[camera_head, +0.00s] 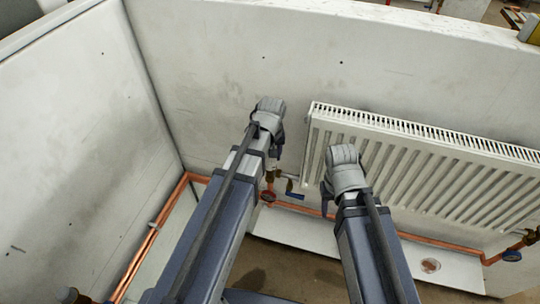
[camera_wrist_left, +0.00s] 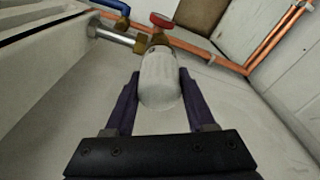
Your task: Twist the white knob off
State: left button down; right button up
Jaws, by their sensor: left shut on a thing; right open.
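The white knob (camera_wrist_left: 160,79) is a pale cylinder on a brass valve (camera_wrist_left: 159,41), seen in the left wrist view. My left gripper (camera_wrist_left: 162,88) has its two dark purple fingers on either side of the knob and is shut on it. In the head view my left gripper (camera_head: 276,150) is beside the radiator's left end, and its arm and wrist hide the knob. My right gripper (camera_head: 325,194) is in front of the radiator's lower left part. It is open, and I see nothing in it.
A white ribbed radiator (camera_head: 420,172) is on the wall at right. Copper pipes (camera_head: 150,243) run low along both walls. A red handle (camera_wrist_left: 162,20) and a blue handle (camera_wrist_left: 110,5) are near the valve. The wall left of the radiator is bare.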

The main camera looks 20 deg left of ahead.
pick_arm(q)
jog(key=shift+r, duration=0.1)
grip_release()
dwell(0.4)
jog(key=shift+r, duration=0.15)
jog(key=shift+r+p, duration=3.85)
jog(key=shift+p, duration=0.15)
jog(key=shift+f+m, duration=0.1)
jog(key=shift+m, duration=0.2)
jog(key=shift+c, duration=0.9)
jog(key=m, duration=0.3)
jog(key=shift+f+b, duration=0.35)
jog(key=shift+b, duration=0.05)
jog(key=m, duration=0.4)
jog(key=m+g, duration=0.1)
jog(key=m, duration=0.1)
jog(key=shift+s+d+f+h+b, duration=0.1)
jog(key=shift+s+f+h+b, duration=0.1)
jog(key=shift+f+h+b, duration=0.15)
